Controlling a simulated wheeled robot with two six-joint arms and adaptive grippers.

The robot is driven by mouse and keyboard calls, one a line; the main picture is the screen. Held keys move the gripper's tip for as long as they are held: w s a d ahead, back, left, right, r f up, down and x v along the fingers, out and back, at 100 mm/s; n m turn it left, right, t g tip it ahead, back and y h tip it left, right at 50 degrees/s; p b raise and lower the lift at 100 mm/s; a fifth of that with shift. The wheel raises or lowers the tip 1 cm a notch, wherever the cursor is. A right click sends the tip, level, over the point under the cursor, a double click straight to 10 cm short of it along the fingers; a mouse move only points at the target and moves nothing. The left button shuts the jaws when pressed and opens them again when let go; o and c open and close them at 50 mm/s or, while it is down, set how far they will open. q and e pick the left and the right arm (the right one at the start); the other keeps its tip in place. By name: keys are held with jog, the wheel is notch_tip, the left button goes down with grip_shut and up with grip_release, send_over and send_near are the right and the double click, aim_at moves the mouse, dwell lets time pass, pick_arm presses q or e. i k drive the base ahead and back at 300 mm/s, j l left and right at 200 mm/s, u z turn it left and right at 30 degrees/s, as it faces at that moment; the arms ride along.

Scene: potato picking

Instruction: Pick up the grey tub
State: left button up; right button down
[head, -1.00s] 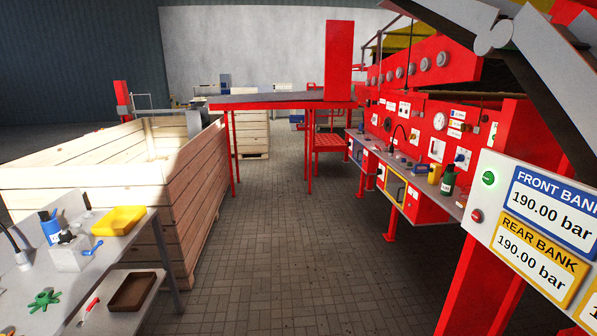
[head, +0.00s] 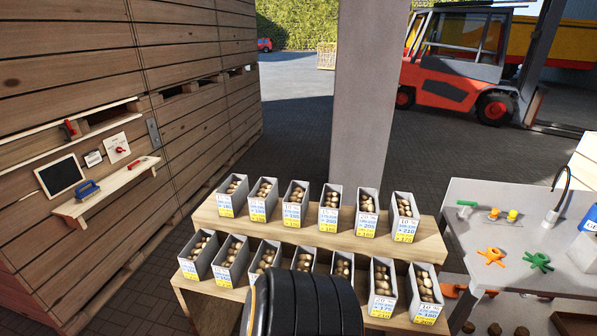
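Several narrow grey tubs filled with potatoes stand in two rows on a stepped wooden stand (head: 207,217). Each has a white, yellow and blue label on its front. In the upper row, one grey tub (head: 223,208) is at the left end and another (head: 404,232) at the right end. In the lower row, one grey tub (head: 192,272) is at the left end and another (head: 425,316) at the right end. I cannot tell which tub is meant. Neither of my grippers is in view.
A black ribbed rounded thing (head: 306,305) hides part of the lower row. A grey post (head: 374,100) rises behind the stand. A grey table (head: 530,250) with coloured knobs is at the right. Stacked wooden crates (head: 60,110) form a wall at left. A forklift (head: 455,75) stands behind.

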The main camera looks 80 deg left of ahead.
aim_at(269, 254)
jog(key=u, duration=3)
